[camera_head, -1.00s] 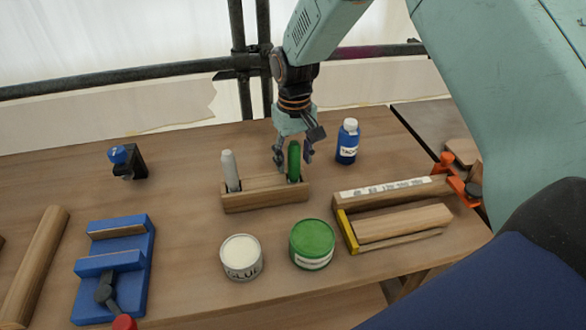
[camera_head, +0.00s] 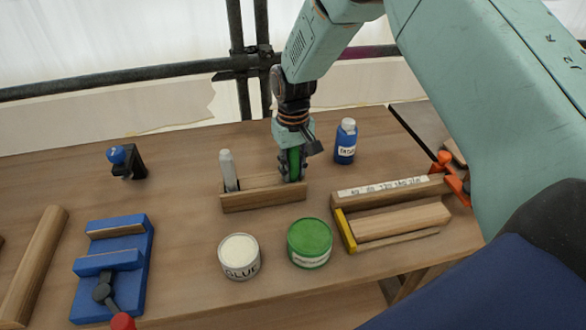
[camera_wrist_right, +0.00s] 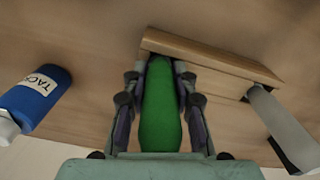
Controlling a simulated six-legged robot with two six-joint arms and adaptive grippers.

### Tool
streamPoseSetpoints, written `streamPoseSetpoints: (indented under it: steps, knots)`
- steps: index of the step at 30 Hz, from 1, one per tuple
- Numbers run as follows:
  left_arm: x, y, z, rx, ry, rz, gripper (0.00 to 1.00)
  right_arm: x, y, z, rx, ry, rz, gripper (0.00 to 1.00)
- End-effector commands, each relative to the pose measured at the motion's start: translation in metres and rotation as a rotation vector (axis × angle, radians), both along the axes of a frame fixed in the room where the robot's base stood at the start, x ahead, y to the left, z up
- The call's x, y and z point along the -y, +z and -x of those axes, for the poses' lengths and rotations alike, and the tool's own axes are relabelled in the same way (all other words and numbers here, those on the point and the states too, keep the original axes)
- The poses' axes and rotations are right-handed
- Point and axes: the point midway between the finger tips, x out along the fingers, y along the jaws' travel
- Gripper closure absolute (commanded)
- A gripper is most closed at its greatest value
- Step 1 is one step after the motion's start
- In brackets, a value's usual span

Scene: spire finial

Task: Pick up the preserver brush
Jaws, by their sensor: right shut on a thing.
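The preserver brush, with a green handle (camera_head: 293,163), stands upright in the right end of a wooden brush holder (camera_head: 262,198). My right gripper (camera_head: 292,172) points down over it and is shut on the green handle. In the right wrist view the handle (camera_wrist_right: 160,110) lies between the two fingers (camera_wrist_right: 160,108), its far end at the holder (camera_wrist_right: 210,60). The brush's lower end is hidden in the holder. A second brush with a grey handle (camera_head: 228,170) stands in the holder's left end. My left gripper is not in view.
A blue bottle (camera_head: 346,142) stands close to the right of my gripper. A white glue tin (camera_head: 240,257) and a green tin (camera_head: 310,243) stand in front of the holder. A blue vice (camera_head: 113,270) is at left, a wooden jig (camera_head: 395,213) at right.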

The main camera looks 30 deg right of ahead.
Motion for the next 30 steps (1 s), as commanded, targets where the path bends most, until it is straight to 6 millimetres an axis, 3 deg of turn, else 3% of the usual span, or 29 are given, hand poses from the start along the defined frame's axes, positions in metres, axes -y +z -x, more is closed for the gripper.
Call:
streamPoseSetpoints:
  steps: [5, 15, 30]
  knots:
    - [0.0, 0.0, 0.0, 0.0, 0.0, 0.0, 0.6, 0.0, 0.0, 0.0, 0.001, 0.0, 0.0, 1.0]
    - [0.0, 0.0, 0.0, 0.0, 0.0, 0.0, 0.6, 0.0, 0.005, -0.001, 0.003, 0.0, 0.0, 1.0]
    - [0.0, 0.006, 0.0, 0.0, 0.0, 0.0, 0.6, 0.0, 0.09, -0.001, 0.003, 0.0, 0.0, 1.0]
